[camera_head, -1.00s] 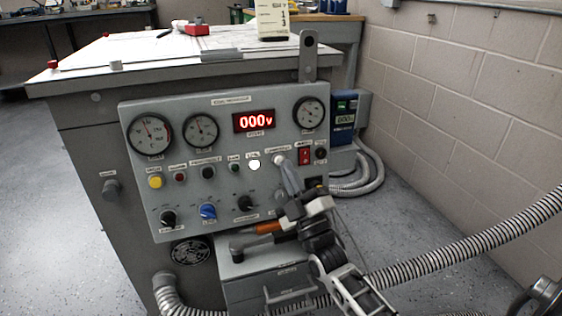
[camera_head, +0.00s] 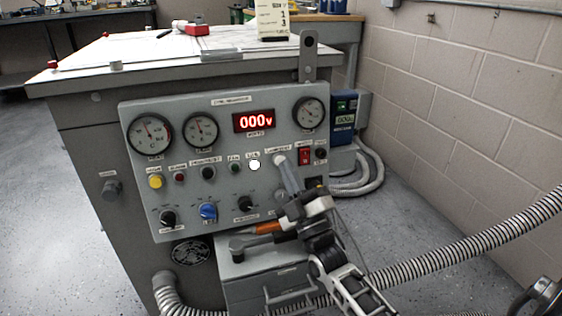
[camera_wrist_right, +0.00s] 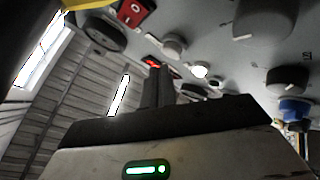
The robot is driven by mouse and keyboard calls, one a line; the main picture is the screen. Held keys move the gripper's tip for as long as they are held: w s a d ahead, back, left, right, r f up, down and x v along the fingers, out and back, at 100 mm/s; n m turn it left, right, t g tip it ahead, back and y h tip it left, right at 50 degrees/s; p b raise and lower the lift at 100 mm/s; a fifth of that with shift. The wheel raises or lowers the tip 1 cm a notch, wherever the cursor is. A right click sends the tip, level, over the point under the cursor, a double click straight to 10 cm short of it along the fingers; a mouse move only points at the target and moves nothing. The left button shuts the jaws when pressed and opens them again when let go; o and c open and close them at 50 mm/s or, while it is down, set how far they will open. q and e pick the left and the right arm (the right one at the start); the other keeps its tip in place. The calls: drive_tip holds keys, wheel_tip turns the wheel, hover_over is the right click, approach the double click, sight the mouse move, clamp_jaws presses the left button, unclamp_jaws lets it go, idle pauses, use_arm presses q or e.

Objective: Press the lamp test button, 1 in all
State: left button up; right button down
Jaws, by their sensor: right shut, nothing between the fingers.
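The grey control panel (camera_head: 225,215) fills the front of the cabinet. A pale round button (camera_head: 279,159) under a small label, which looks like the lamp test button, sits right of a lit white lamp (camera_head: 254,164). My right gripper (camera_head: 283,168) is shut and empty, its narrow fingers pointing up at this button and partly covering it. In the right wrist view the closed fingers (camera_wrist_right: 156,80) end close to the pale button (camera_wrist_right: 174,45), with the lit lamp (camera_wrist_right: 199,71) to the right. I cannot tell if they touch it. My left gripper is not in view.
A red rocker switch (camera_head: 304,156) sits just right of the fingers. A black knob (camera_head: 246,204) and blue knob (camera_head: 208,212) lie lower left. The display (camera_head: 254,121) reads 000. A drawer box (camera_head: 262,280) and ribbed hose (camera_head: 460,250) are below and right.

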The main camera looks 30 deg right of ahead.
drive_tip(key=shift+w, duration=0.15)
drive_tip(key=shift+w+d+f, duration=0.1)
drive_tip(key=shift+w, duration=0.15)
drive_tip(key=shift+w+d+f+b, duration=0.1)
drive_tip(key=shift+w+f+b, duration=0.05)
drive_tip(key=shift+w+b, duration=0.25)
idle(1.1)
drive_tip(key=shift+s+a+p, duration=0.2)
drive_tip(key=shift+s+p, duration=0.55)
drive_tip(key=shift+s, duration=0.05)
drive_tip(key=shift+r, duration=0.2)
drive_tip(key=shift+s+a+r+p, duration=0.2)
drive_tip(key=shift+s+p, duration=0.4)
drive_tip(key=shift+s, duration=0.2)
drive_tip(key=shift+s+a+r+p, duration=0.1)
drive_tip(key=shift+s+a+p, duration=0.05)
drive_tip(key=shift+s+p, duration=0.55)
drive_tip(key=shift+s+a+r+p, duration=0.2)
drive_tip(key=shift+s+p, duration=0.25)
drive_tip(key=shift+s, duration=0.45)
